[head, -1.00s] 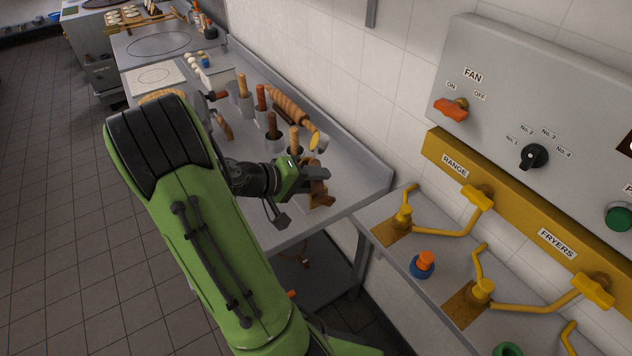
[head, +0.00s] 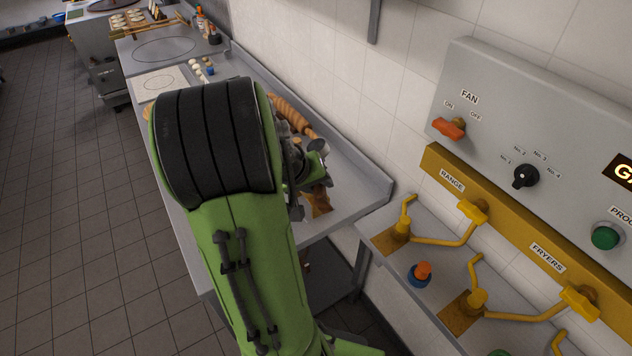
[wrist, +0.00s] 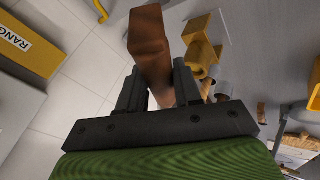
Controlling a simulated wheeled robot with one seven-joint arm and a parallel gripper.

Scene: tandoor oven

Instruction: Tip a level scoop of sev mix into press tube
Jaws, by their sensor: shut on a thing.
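In the wrist view my gripper (wrist: 158,80) has its two dark fingers on either side of a brown wooden-looking piece (wrist: 149,42) and is shut on it. Whether this piece is the scoop's handle I cannot tell. In the head view my arm hides most of the gripper. A small pale grey round thing (head: 319,147) shows just above the gripper; it may be the scoop's bowl, and its contents are not clear. A tan, angular hollow-looking thing (wrist: 199,42) stands right of the held piece in the wrist view. I cannot clearly make out the press tube or sev mix.
A brown thing (head: 319,203) shows near the counter's (head: 350,188) right end. A ridged rolling pin (head: 290,113) lies by the wall. The yellow valve rail (head: 440,168) and lower shelf with a blue-orange knob (head: 420,274) stand to the right.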

